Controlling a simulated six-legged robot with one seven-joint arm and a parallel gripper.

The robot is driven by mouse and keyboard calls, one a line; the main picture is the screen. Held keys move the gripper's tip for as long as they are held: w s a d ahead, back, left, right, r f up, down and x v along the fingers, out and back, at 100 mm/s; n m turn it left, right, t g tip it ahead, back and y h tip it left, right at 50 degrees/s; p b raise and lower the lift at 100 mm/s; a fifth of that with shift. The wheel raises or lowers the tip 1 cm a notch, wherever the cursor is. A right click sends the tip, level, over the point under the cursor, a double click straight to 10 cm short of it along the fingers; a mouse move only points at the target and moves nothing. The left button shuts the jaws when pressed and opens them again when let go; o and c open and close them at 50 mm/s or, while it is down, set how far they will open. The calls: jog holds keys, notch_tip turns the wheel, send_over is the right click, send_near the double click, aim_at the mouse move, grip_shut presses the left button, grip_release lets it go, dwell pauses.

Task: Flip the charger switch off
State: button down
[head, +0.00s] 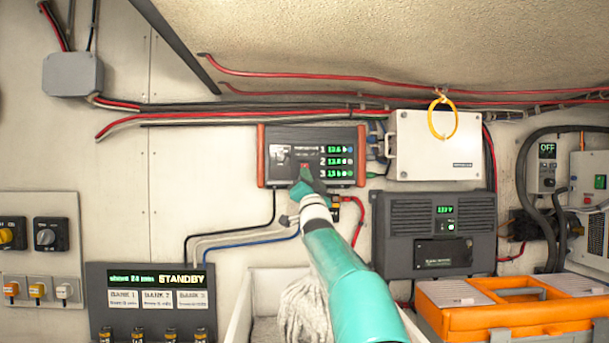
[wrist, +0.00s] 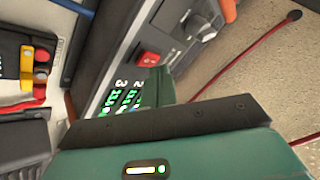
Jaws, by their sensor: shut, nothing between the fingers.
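The charger (head: 281,140) is a dark wall box with orange-red ends and three green readouts numbered 1 to 3. Its red switch (head: 305,167) sits low in the middle of the face. The charger also shows, turned on its side, in the wrist view (wrist: 100,101), with the red rocker switch (wrist: 149,58) in plain sight. I cannot tell which way the rocker is set. My gripper (head: 304,180) is shut and empty, just below the switch in the head view.
A white box (head: 435,145) and a dark vented unit (head: 430,225) are right of the charger. A yellow ring (head: 442,118) hangs above. An orange toolbox (head: 510,310) stands at lower right. A standby panel (head: 150,295) is lower left. Red cables run above the charger.

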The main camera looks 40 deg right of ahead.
dwell(0.8)
jog(key=shift+w+d, duration=0.3)
jog(key=shift+w+d+f, duration=0.1)
jog(key=shift+w+d, duration=0.1)
jog(key=shift+w, duration=0.05)
dwell(0.7)
jog(key=shift+s+a, duration=0.1)
jog(key=shift+s, duration=0.05)
jog(key=shift+s+a, duration=0.3)
jog(key=shift+s, duration=0.05)
dwell(0.4)
jog(key=s+a, duration=0.3)
jog(key=s, duration=0.1)
jog(key=shift+a+r, duration=0.15)
jog(key=shift+r, duration=0.15)
dwell(0.7)
